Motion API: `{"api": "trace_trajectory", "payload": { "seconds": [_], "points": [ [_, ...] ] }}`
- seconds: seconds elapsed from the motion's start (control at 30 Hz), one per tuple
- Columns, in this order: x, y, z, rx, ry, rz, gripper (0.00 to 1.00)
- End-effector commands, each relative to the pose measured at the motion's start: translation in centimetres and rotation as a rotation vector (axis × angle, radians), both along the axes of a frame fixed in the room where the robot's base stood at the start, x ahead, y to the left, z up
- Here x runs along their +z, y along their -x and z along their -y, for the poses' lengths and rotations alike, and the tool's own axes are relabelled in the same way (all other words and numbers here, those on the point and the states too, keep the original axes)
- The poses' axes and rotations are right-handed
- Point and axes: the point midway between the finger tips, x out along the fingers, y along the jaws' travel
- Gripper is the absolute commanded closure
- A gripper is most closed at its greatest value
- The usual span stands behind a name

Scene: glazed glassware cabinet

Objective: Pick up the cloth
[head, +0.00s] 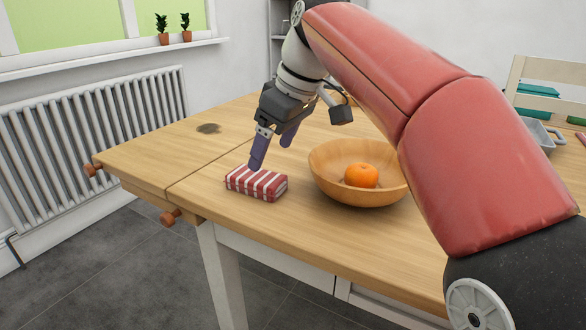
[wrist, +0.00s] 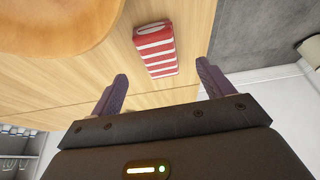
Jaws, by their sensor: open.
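The cloth (head: 257,184) is a folded red and white striped bundle lying on the wooden table near its front edge. It also shows in the wrist view (wrist: 156,50), beyond the fingertips and roughly between their lines. My gripper (head: 272,152) is open with purple fingers pointing down, above and slightly behind the cloth. In the wrist view my gripper (wrist: 162,76) has its two fingers spread wide with nothing between them. One fingertip overlaps the cloth's back edge in the head view; whether it touches is hard to tell, but the wrist view shows a gap.
A wooden bowl (head: 335,185) with an orange (head: 361,175) stands just right of the cloth. The table (head: 150,157) is bare left of the cloth. A grey tray (head: 543,133) is at the far right.

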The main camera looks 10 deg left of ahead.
Motion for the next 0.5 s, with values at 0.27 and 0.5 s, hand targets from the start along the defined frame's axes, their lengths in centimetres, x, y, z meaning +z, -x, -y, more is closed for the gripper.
{"api": "trace_trajectory", "payload": {
  "seconds": [0.27,0.5],
  "points": [
    [-2.3,-0.4,-1.3,0.015,-0.001,0.000,0.20],
    [-4.5,-1.1,-2.6,0.013,0.001,-0.001,0.20]
  ]
}}
